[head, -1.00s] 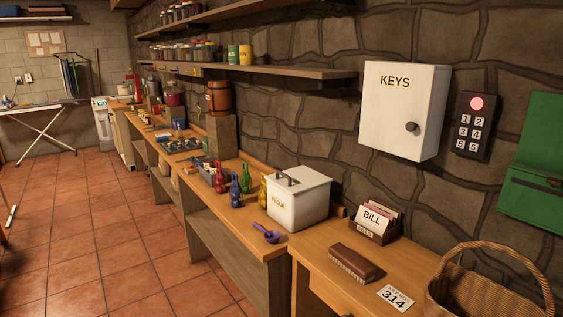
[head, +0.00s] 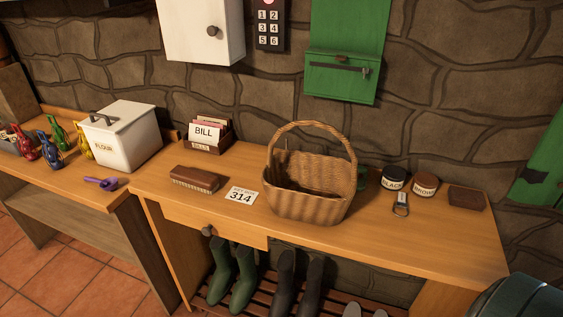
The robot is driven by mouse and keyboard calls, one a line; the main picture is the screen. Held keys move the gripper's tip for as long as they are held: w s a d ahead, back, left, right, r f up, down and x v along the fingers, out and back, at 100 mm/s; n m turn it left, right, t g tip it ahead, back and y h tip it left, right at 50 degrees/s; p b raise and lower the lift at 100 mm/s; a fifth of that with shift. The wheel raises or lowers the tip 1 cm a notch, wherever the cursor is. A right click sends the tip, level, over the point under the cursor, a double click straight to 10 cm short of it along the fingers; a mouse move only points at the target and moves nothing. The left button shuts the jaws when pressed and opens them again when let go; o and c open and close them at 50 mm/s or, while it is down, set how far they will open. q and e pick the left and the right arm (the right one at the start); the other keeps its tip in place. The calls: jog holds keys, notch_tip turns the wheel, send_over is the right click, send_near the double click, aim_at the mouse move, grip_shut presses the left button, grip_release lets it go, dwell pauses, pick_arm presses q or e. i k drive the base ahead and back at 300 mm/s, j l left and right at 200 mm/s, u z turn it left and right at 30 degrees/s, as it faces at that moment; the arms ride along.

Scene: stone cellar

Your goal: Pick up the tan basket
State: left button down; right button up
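The tan basket (head: 308,204) is a woven wicker basket with a tall arched handle. It stands upright near the middle of the wooden table (head: 400,235) in the head view. Its inside looks dark and I cannot tell whether it holds anything. Neither of my grippers shows in the head view.
A brush (head: 195,180), a white 314 card (head: 241,196) and a bill box (head: 207,138) lie left of the basket. Black (head: 395,178) and brown (head: 424,185) jars, a key fob (head: 401,205) and a brown block (head: 466,199) are right. Boots (head: 243,280) stand below.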

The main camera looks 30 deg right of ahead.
aim_at(311, 188)
jog(key=z, duration=1.15)
jog(key=j, duration=0.25)
jog(key=i+l+z, duration=0.05)
